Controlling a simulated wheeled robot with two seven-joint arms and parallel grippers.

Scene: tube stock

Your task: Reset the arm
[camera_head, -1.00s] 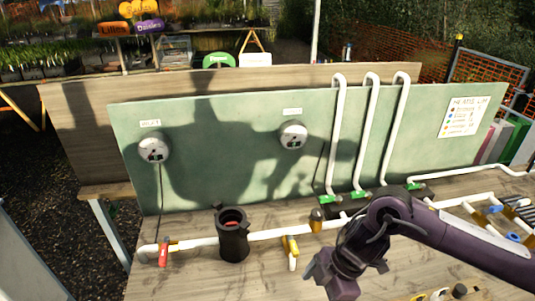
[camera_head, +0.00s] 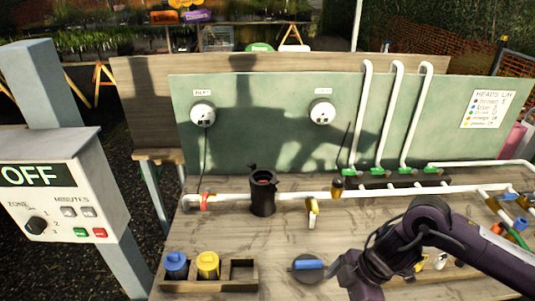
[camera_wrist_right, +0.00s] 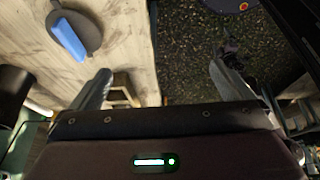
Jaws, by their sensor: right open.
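My right arm (camera_head: 455,235) comes in from the right in the head view, dark purple, over the front right of the bench. Its gripper (camera_head: 348,272) is just right of a grey disc (camera_head: 308,277) with a blue bar (camera_head: 310,265). In the right wrist view the two fingers of the gripper (camera_wrist_right: 160,85) are wide apart with nothing between them. The disc (camera_wrist_right: 92,32) and blue bar (camera_wrist_right: 68,39) lie at that view's upper left, apart from the fingers. My left gripper is in no view.
A wooden tray (camera_head: 210,287) holds a blue and a yellow cap, with one empty compartment. A black canister (camera_head: 263,200) stands on the white pipe run (camera_head: 300,196). A control box reading OFF (camera_head: 60,185) stands at left. A green panel (camera_head: 260,140) backs the bench.

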